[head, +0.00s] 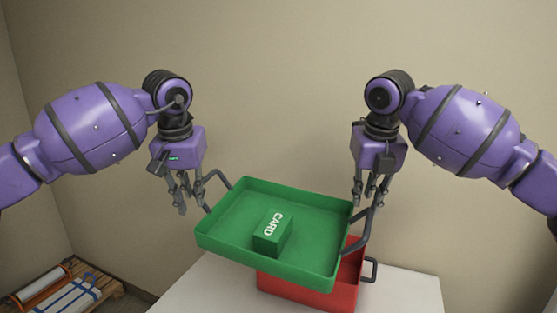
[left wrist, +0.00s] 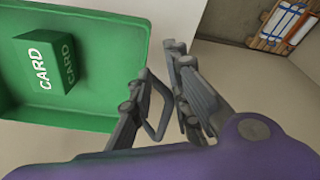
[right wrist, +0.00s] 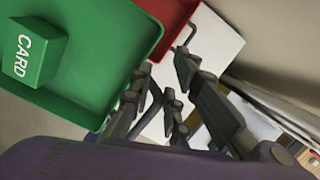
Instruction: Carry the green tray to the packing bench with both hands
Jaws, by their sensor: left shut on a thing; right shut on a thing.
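The green tray (head: 222,237) hangs level or slightly tilted between my two grippers, its right side lower in the head view. A green box marked CARD (head: 271,232) lies inside it. My left gripper (head: 184,203) is shut on the tray's left handle (head: 216,178), also seen in the left wrist view (left wrist: 160,125). My right gripper (head: 367,203) is shut on the right handle (head: 369,232). In the right wrist view this handle (right wrist: 153,103) is partly hidden by the fingers. I cannot identify the packing bench for certain.
A red tray (head: 305,297) with a dark handle stands on a white-topped table (head: 405,292), below and partly behind the green tray. A wooden pallet (head: 108,288) with strapped white rolls lies on the floor at lower left. A plain wall is behind.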

